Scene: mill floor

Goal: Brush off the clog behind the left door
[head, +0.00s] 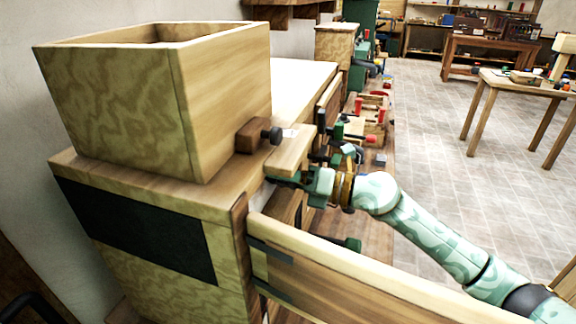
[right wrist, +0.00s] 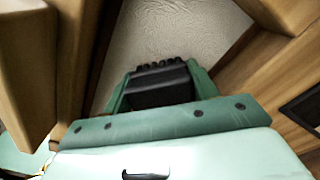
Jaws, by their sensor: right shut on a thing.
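The left door (head: 370,278) is a wooden panel with dark hinges, swung open at the front of the mill cabinet (head: 215,207). My right gripper (head: 284,181) is at the open front of the cabinet, above the door and just below a wooden ledge. In the right wrist view the green fingers (right wrist: 158,88) are shut on a black block (right wrist: 160,86) with a row of dark tufts, which looks like a brush. Its tufts face a pale, rough surface (right wrist: 180,28); I cannot tell whether this is the clog or whether they touch. My left gripper is not in view.
A wooden hopper (head: 125,110) stands on the cabinet. A block with a dark knob (head: 271,136) and a ledge (head: 292,152) jut out above my right gripper. Wooden walls flank it closely in the right wrist view. Open tiled floor (head: 430,140) lies to the right.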

